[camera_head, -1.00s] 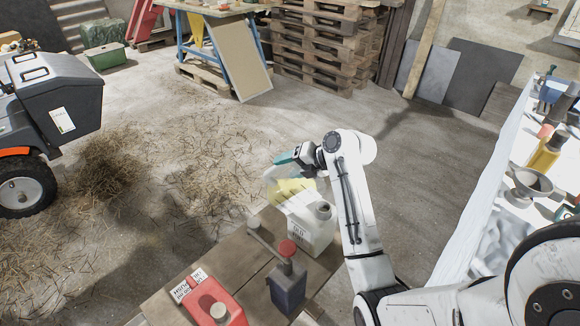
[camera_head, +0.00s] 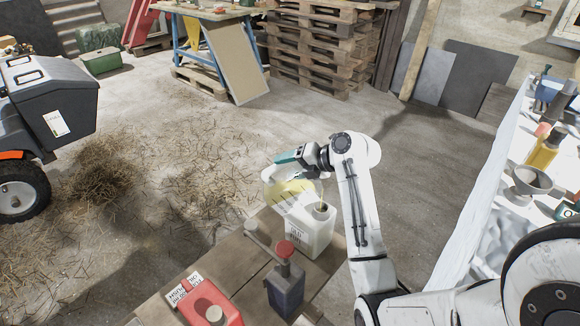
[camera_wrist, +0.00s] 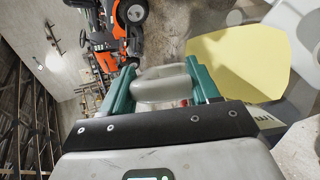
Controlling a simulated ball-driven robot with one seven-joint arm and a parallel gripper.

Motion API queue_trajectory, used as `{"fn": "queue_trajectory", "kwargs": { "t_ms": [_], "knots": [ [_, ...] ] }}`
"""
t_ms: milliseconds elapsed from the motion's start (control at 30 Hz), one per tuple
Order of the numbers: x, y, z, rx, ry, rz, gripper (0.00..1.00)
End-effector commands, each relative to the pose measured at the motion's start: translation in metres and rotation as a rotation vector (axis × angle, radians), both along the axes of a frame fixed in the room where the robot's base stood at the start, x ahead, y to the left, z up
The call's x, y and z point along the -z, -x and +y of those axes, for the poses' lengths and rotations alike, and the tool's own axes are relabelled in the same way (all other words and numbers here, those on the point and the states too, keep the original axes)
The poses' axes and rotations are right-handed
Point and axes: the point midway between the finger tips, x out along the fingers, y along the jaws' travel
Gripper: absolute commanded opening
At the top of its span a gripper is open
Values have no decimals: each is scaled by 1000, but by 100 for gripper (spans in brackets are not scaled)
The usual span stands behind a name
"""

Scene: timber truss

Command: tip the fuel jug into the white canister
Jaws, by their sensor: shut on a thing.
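The fuel jug (camera_head: 288,188) is a clear container with yellow fuel inside, held tilted above the bench. My gripper (camera_head: 290,158) is shut on its pale handle; in the wrist view the teal fingers (camera_wrist: 162,86) sit on either side of that handle. The yellow fuel in the jug (camera_wrist: 240,58) fills the right of the wrist view. The white canister (camera_head: 318,232) stands upright on the bench just below and right of the jug, its dark mouth open. A faint yellow line appears near the mouth, but I cannot tell whether fuel is entering.
On the wooden bench (camera_head: 222,262) stand a dark bottle with a red cap (camera_head: 286,285) and a red can (camera_head: 210,305) with a tan cap. A white-covered table (camera_head: 478,225) with a funnel (camera_head: 531,182) lies at right. Straw-strewn floor is open at left.

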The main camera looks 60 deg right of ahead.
Motion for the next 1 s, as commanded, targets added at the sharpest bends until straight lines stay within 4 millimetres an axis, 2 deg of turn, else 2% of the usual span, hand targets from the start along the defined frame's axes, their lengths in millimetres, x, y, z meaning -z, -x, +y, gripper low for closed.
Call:
{"fn": "queue_trajectory", "kwargs": {
  "t_ms": [1000],
  "knots": [
    [3,8,-6,2,-49,-87,0]
  ]
}}
